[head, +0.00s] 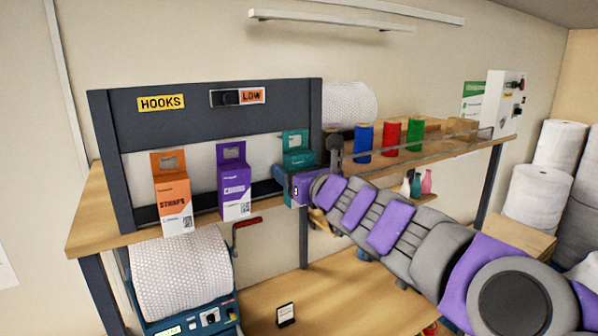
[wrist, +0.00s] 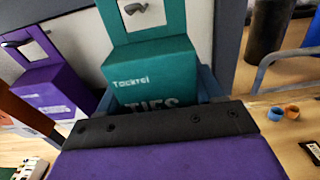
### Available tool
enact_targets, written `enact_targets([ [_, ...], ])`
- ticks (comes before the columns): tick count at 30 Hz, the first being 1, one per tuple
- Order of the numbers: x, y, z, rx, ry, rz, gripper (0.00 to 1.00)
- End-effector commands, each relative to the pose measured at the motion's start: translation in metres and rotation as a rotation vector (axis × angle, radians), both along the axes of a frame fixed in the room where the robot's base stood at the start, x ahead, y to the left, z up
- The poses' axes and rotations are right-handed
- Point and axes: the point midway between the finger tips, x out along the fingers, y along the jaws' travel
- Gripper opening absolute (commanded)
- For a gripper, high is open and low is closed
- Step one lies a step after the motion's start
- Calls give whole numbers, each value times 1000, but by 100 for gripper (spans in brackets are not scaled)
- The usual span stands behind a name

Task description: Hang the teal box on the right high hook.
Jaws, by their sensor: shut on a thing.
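The teal box (head: 297,160) is at the right end of the dark hook frame, upright, with a hang tab on top. In the wrist view the teal box (wrist: 152,65) fills the middle, its lower part between the fingers of my gripper (wrist: 158,100). My gripper (head: 290,184) is shut on it at its lower part. A metal hook (wrist: 135,8) shows at the opening in the box's tab; I cannot tell whether it passes through or lies behind. The lower front of the box is hidden by my gripper.
An orange box (head: 175,200) and a purple box (head: 234,190) are left of the teal box at the frame (head: 215,105), which bears a "LOW" sign (head: 252,96). Blue, red and green spools (head: 390,137) stand on the shelf at right. A bubble-wrap roll (head: 182,275) sits below.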

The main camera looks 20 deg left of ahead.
Motion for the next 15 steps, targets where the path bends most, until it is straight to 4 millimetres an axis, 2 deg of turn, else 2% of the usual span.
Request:
enact_targets([
  [15,17,20,-6,1,2,1,33],
])
